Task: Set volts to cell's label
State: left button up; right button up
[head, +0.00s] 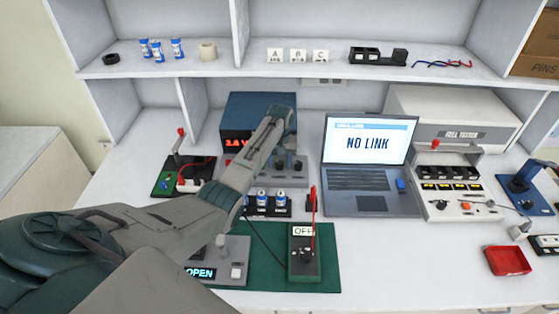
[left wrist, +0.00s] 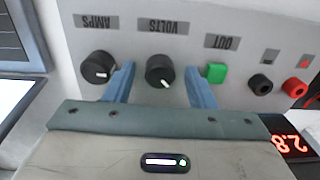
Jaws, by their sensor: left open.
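The power supply (head: 262,104) is a blue box with a red display (head: 236,142); my left arm partly covers it in the head view. Its digits read about 2.8 in the left wrist view (left wrist: 289,143). There the panel is upside down, with a black VOLTS knob (left wrist: 160,73), an AMPS knob (left wrist: 98,67) and a green OUT button (left wrist: 215,73). My left gripper (left wrist: 159,82) is open, its blue fingers on either side of the VOLTS knob; contact cannot be told. Blue-and-white cells (head: 262,198) stand in a black holder; their labels are too small to read. My right gripper is out of view.
A laptop (head: 371,150) showing NO LINK stands to the right. A box marked OFF (head: 303,256) with a red lever sits on a green mat (head: 262,277), beside a unit reading OPEN (head: 234,256). More cells (head: 157,50) stand on the shelf. A red tray (head: 507,260) lies far right.

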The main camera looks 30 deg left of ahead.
pick_arm(q)
jog(key=c, duration=1)
jog(key=shift+o, duration=0.2)
jog(key=m+p, duration=0.2)
jog(key=m, duration=0.1)
jog(key=shift+r+m+p, duration=0.15)
jog(key=shift+m+p, duration=0.15)
jog(key=shift+p, duration=0.05)
jog(key=m+p, duration=0.1)
jog(key=m, duration=0.2)
jog(key=shift+m+p, duration=0.3)
jog(key=m+p, duration=0.1)
jog(key=m, duration=0.3)
jog(key=shift+w+m, duration=0.1)
jog(key=shift+m, duration=0.2)
jog(key=shift+m+p, duration=0.55)
jog(key=shift+m, duration=1.65)
